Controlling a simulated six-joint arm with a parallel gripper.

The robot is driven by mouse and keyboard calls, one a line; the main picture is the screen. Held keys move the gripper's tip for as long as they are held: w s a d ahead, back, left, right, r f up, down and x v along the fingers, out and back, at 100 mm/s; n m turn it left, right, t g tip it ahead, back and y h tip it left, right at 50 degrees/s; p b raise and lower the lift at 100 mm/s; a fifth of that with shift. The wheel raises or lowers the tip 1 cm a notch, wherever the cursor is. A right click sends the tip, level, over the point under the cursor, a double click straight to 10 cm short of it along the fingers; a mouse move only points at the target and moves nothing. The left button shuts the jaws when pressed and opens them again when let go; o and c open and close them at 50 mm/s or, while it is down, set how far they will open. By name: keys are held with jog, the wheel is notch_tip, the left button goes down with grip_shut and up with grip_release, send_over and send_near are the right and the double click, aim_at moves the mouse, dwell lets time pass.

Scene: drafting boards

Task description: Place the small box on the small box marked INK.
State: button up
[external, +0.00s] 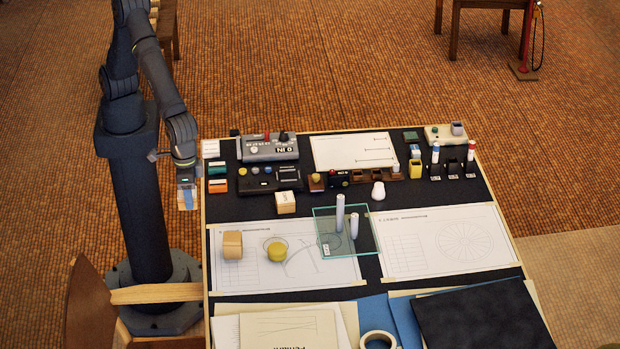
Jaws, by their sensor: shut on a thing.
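My gripper (187,198) hangs at the left, just outside the board's left edge and above its surface level. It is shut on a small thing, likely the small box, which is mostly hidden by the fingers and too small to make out. A pale wooden small box (286,204) with dark marks on it stands on the board right of my gripper. The marks are too small to read, so I cannot tell if they say INK. A plain tan block (233,246) stands on the left drawing sheet.
A yellow round piece (277,253) and a clear square plate (330,245) with two white cylinders lie right of the tan block. Orange (218,186) and green boxes line the left edge. A grey device (268,148) stands behind. The right drawing sheet (450,240) is clear.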

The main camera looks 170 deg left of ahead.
jog(key=w+r, duration=0.2)
jog(key=w, duration=0.1)
send_over(234, 236)
notch_tip(234, 236, down, 7)
jog(key=shift+w+d+f, duration=0.1)
jog(key=shift+f, duration=2)
jog(key=shift+f, duration=0.15)
jog(key=o, duration=1)
